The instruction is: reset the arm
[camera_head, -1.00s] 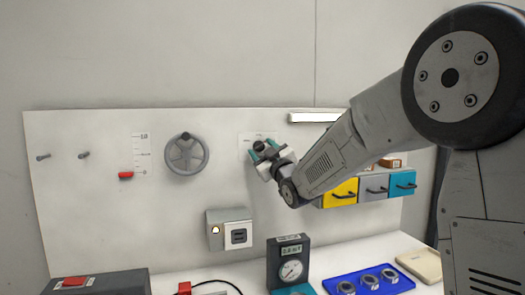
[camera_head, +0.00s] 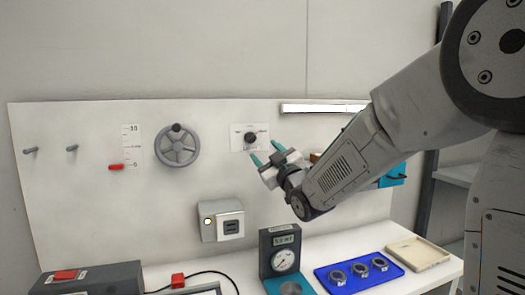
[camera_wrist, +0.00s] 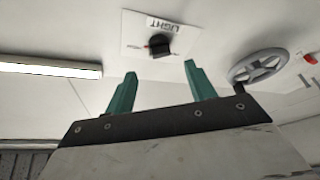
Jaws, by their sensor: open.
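My gripper (camera_head: 266,152) is in front of the white wall panel (camera_head: 100,215), just below and right of a black rotary knob (camera_head: 250,137) on a white label plate. In the wrist view my gripper (camera_wrist: 158,85) shows two teal fingers spread apart with nothing between them. The knob (camera_wrist: 159,45) and its plate, marked LIGHT, lie beyond the fingertips, apart from them. My arm comes in from the right and hides part of the panel.
A grey handwheel (camera_head: 177,146) and a red slider (camera_head: 116,167) are on the panel to the left. A socket box (camera_head: 222,220) sits lower. On the bench stand a gauge (camera_head: 281,255), a blue tray (camera_head: 335,284) with several rings, and a beige tray (camera_head: 420,252). A lit lamp bar (camera_head: 325,108) is above.

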